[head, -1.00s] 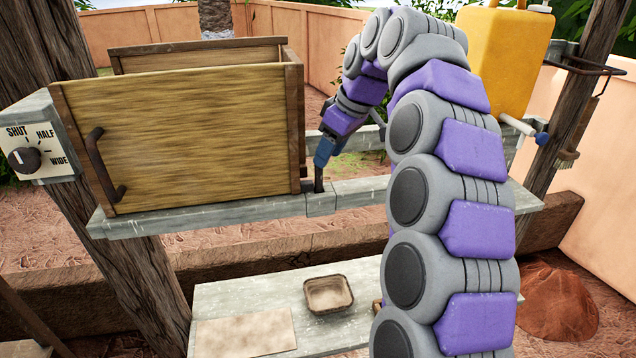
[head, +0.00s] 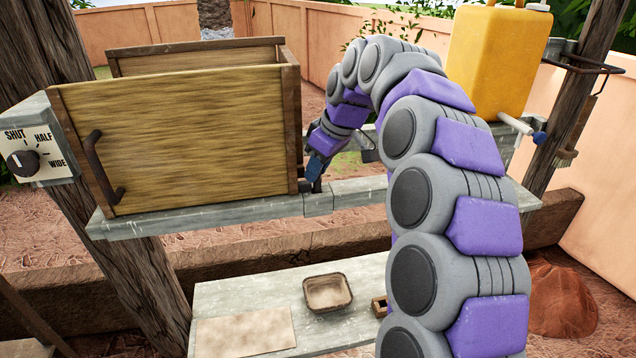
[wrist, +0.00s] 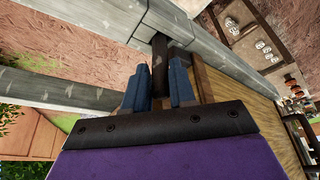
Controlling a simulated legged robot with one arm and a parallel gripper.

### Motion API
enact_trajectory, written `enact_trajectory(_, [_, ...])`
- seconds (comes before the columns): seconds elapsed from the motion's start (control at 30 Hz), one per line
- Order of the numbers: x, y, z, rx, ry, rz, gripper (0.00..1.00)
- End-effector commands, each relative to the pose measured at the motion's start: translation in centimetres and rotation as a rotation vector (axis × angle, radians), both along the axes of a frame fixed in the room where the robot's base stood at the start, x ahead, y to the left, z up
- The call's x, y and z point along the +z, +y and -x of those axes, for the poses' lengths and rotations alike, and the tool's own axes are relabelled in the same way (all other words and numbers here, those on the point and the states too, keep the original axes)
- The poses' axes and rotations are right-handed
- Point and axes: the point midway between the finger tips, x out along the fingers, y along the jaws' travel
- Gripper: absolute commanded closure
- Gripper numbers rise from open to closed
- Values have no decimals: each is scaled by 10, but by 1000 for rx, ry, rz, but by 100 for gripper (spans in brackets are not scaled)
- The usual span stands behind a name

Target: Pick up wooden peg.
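A dark wooden peg (head: 317,186) stands at the corner of the wooden box, by a joint in the grey beam. In the wrist view the peg (wrist: 160,62) lies between and just beyond my two blue fingertips. My gripper (head: 314,172) reaches down to it from above, tilted. In the wrist view the fingers of my gripper (wrist: 160,83) are apart, one on each side of the peg, with little gap. Whether they touch it is hard to tell.
A wooden box (head: 190,135) with a handle stands close left of my gripper on the grey beam (head: 345,193). A lower bench (head: 240,290) holds a small tray (head: 328,292).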

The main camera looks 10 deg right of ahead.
Motion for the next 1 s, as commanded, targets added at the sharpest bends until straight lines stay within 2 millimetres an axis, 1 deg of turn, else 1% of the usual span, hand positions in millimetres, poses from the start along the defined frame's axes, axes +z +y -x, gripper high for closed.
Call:
enact_trajectory(0.03, [0,1,0,0,0,0,80])
enact_trajectory(0.23, [0,-1,0,0,0,0,99])
enact_trajectory(0.73, [3,-1,0,0,-1,1,100])
enact_trajectory(0.87, [8,-1,-1,-1,-2,1,100])
enact_trajectory(1.0, [19,-1,-1,-1,-2,2,100])
